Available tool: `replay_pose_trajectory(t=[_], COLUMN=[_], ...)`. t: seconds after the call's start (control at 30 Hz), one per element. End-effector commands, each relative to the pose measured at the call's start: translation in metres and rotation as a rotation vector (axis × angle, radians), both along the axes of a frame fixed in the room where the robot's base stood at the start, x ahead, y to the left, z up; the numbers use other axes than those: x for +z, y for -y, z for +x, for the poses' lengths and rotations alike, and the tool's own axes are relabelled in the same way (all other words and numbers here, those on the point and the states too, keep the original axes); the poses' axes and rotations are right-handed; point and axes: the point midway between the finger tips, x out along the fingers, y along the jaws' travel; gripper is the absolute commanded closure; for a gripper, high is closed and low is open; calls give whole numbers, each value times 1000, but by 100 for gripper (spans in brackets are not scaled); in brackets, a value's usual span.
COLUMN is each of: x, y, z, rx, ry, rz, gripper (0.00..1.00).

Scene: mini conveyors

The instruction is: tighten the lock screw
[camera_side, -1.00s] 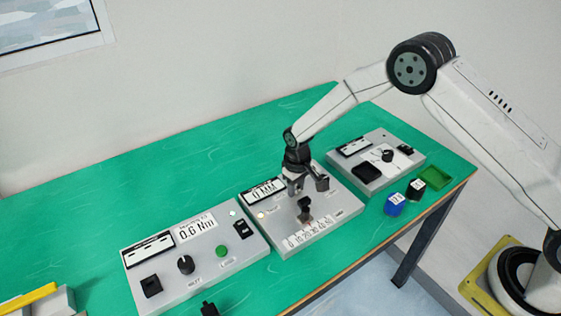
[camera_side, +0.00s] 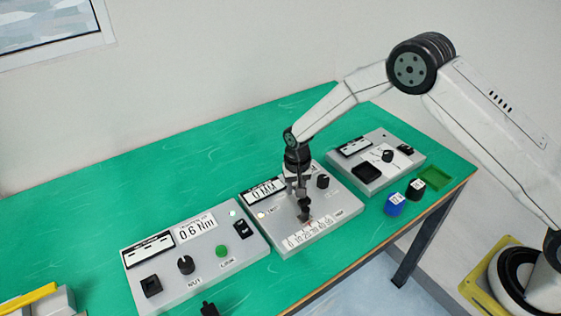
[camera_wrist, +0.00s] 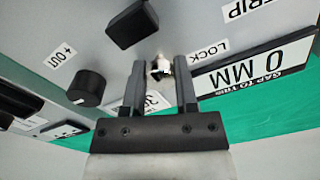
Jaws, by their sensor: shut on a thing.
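The lock screw (camera_wrist: 158,68) is a small pale metal head beside the LOCK label in the wrist view. My gripper (camera_wrist: 161,68) has its two dark fingers on either side of it and is shut on it. In the side view my gripper (camera_side: 300,196) reaches down onto the middle grey panel (camera_side: 325,230); the screw is hidden there. A black block (camera_wrist: 131,24) stands just past the fingertips, and a round black knob (camera_wrist: 87,87) marked "+ OUT" is to the left. The panel's gap display (camera_wrist: 255,66) reads 0 MM.
A left panel (camera_side: 205,275) reads 0.6 Nm and has a black knob, a green button and switches. A right panel (camera_side: 400,165) stands behind. Blue (camera_side: 395,205) and black (camera_side: 415,190) cubes and a green tray (camera_side: 436,178) sit at the right edge. The green table is clear behind the panels.

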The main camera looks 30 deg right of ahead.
Motion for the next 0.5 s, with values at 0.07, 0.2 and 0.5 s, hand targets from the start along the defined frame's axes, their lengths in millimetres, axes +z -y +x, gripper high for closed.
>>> replay_pose_trajectory(t=[0.07,0.2,0.5], x=[-1,-1,-1], y=[0,0,0], z=[-1,-1,-1], rx=[-4,-4,-2], ry=[-3,-3,-2], rz=[0,0,1], gripper=[100,100,28])
